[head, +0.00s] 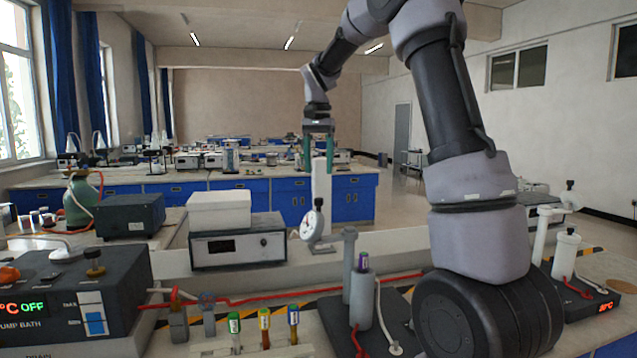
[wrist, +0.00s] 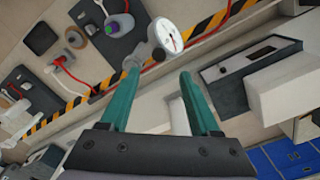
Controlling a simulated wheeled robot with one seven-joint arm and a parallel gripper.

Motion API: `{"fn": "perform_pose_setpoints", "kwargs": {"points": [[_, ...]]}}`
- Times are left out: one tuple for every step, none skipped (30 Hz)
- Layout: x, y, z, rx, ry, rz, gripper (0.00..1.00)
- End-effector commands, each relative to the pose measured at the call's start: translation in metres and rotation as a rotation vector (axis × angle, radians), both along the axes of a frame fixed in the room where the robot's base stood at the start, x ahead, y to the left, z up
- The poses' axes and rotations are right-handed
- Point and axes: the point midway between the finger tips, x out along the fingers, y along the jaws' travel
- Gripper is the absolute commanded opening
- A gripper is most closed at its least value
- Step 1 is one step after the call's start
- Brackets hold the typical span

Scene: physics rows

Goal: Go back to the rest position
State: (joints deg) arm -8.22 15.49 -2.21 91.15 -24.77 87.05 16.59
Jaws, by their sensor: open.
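My gripper (head: 318,152) hangs from my raised arm near the middle of the head view, above the back part of the bench. Its two green fingers point down and stand apart with nothing between them. In the wrist view my gripper (wrist: 160,88) is open and empty, with the bench well below it. A white post with a round gauge (head: 312,222) stands just under and behind the fingers in the head view. The gauge (wrist: 166,36) shows beyond the fingertips in the wrist view, apart from them as far as I can tell.
A grey instrument with a white box (head: 219,210) on top stands left of the gauge. A pump bath (head: 70,300) is at the front left. Several capped tubes (head: 264,328) stand at the front. A grey cylinder (head: 361,298) holds a purple-capped tube. Red hoses cross the bench.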

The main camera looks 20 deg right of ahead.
Motion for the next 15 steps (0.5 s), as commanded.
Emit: {"fn": "perform_pose_setpoints", "kwargs": {"points": [[0.001, 0.0, 0.008, -0.001, -0.003, 0.0, 0.63], [0.001, 0.0, 0.011, 0.0, -0.002, 0.001, 0.63], [0.0, 0.0, 0.015, 0.0, -0.001, 0.001, 0.63], [0.0, 0.0, 0.017, 0.0, -0.001, 0.001, 0.63], [0.0, 0.0, 0.019, 0.0, -0.001, 0.0, 0.63], [0.0, 0.0, 0.021, 0.0, 0.0, 0.0, 0.63], [0.0, 0.0, 0.022, 0.0, 0.0, 0.0, 0.63], [0.0, 0.0, 0.022, 0.0, 0.0, 0.0, 0.63], [0.0, 0.0, 0.023, 0.0, 0.0, 0.0, 0.63], [0.0, 0.0, 0.023, 0.0, 0.0, 0.0, 0.63], [0.0, 0.0, 0.023, 0.0, 0.0, 0.0, 0.63], [0.0, 0.0, 0.023, 0.0, 0.0, 0.0, 0.63], [0.0, 0.0, 0.023, 0.0, 0.0, 0.0, 0.63], [0.0, 0.0, 0.023, 0.0, 0.0, 0.0, 0.63], [0.0, 0.0, 0.022, 0.0, 0.0, 0.0, 0.63]]}}
